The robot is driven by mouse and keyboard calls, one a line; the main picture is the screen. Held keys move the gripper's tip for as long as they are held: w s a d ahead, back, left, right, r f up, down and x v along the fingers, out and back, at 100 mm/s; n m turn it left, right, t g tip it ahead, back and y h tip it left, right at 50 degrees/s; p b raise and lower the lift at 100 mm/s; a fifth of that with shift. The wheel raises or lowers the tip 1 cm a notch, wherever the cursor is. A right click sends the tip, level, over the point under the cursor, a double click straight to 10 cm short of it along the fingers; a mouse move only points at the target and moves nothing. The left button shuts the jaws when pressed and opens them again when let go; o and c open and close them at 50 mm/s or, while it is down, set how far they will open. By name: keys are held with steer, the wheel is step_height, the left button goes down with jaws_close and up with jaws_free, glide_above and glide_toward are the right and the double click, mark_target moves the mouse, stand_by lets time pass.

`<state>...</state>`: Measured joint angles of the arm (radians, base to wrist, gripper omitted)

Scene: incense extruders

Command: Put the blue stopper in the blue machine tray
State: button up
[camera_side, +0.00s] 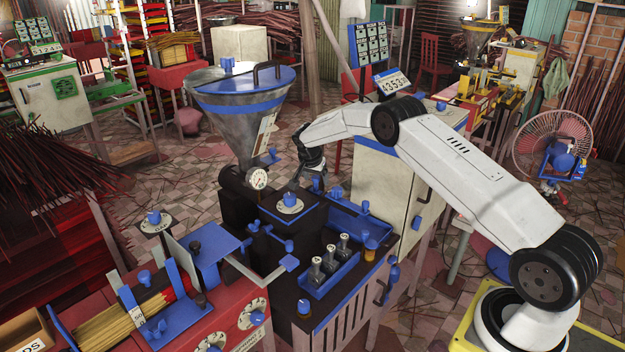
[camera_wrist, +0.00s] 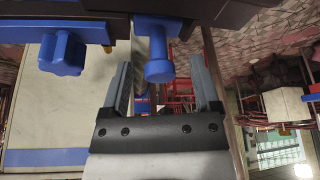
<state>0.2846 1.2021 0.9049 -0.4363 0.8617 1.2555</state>
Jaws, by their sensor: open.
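The blue stopper (camera_wrist: 158,58), with a round end and a narrower shaft, shows in the wrist view between and just beyond my fingertips. In the side view a small blue piece (camera_side: 337,192) beside my gripper looks like the same stopper. My gripper (camera_side: 314,178) is above the back of the black machine top. In the wrist view my gripper (camera_wrist: 161,82) is open, with a finger on each side of the stopper's line; I cannot see contact. The blue tray (camera_side: 362,232) is a long trough on the machine top, right of my gripper.
A metal hopper (camera_side: 235,115) with a blue lid stands left of my gripper. A blue holder with several silver-topped pieces (camera_side: 330,272) is in front of the tray. A blue star knob (camera_wrist: 62,54) is near the stopper. A pale cabinet (camera_side: 385,190) stands behind.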

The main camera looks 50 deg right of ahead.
jaws_close()
steer(key=shift+r, duration=0.15)
stand_by(0.4)
step_height(320, 180, up, 18)
steer(key=s+a, duration=0.2)
steer(key=a, duration=0.6)
steer(key=s+a, duration=0.3)
steer(key=a, duration=0.6)
steer(key=shift+a, duration=0.15)
stand_by(0.4)
